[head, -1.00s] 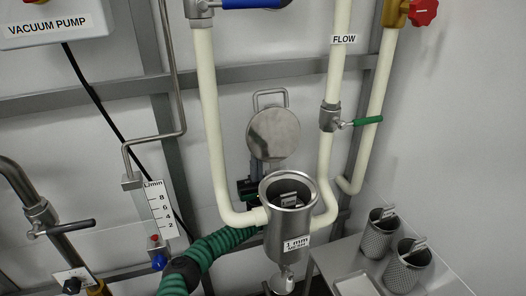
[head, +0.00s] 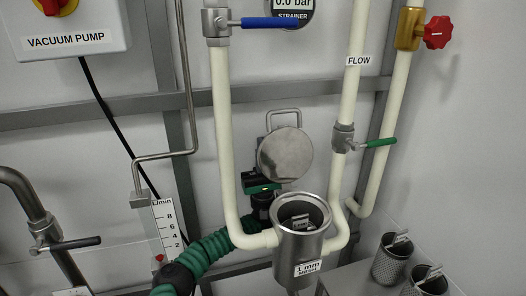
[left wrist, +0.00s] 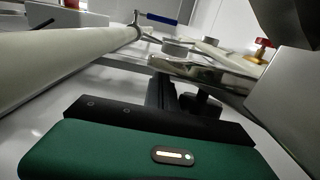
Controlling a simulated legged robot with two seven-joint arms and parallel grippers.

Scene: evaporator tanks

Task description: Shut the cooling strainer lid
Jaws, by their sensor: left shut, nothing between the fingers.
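The cooling strainer (head: 290,246) is a steel cylinder labelled 1 mm, with its top open and a basket handle (head: 299,222) showing inside. Its round steel lid (head: 285,155) stands upright behind the opening, with a wire loop handle (head: 284,111) on top. My left gripper (head: 262,186) is green and black, behind the strainer and just below and left of the lid. Its fingertips are hidden behind the lid in the head view. In the left wrist view the black fingers (left wrist: 178,98) are together and empty, close to a steel edge, probably the lid. My right gripper is not in view.
Cream pipes (head: 228,130) rise on both sides of the strainer. A blue-handled valve (head: 268,22) and a green-handled valve (head: 378,142) stick out above. Mesh baskets (head: 391,262) stand on a ledge at lower right. A flow gauge (head: 167,225) is at left.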

